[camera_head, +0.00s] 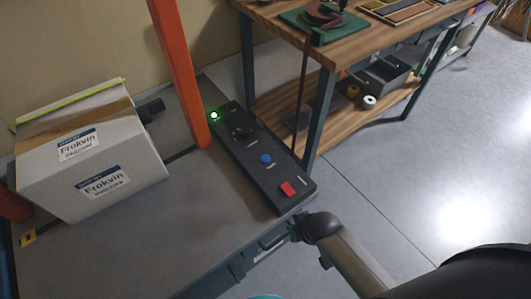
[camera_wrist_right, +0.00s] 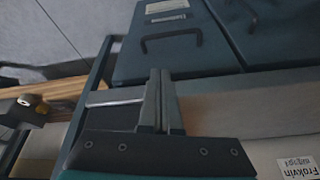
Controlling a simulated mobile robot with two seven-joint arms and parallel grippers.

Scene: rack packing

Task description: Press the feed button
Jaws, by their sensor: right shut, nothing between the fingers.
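A black control panel (camera_head: 252,150) lies on the grey bench. It carries a lit green light (camera_head: 214,115), a black knob (camera_head: 241,131), a blue button (camera_head: 265,159) and a red button (camera_head: 288,189). The labels are too small to read, so I cannot tell which is the feed button. My right arm comes in from the lower right and ends just off the bench's front edge, near the red-button end of the panel. In the right wrist view my right gripper (camera_wrist_right: 160,76) is shut and empty, with drawer fronts beyond it. My left gripper is out of view.
A cardboard box (camera_head: 135,180) stands on the left of the grey bench (camera_head: 130,245). An orange post (camera_head: 180,70) rises beside the panel. A wooden workbench (camera_head: 345,52) with a lower shelf stands behind to the right. The bench between box and panel is clear.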

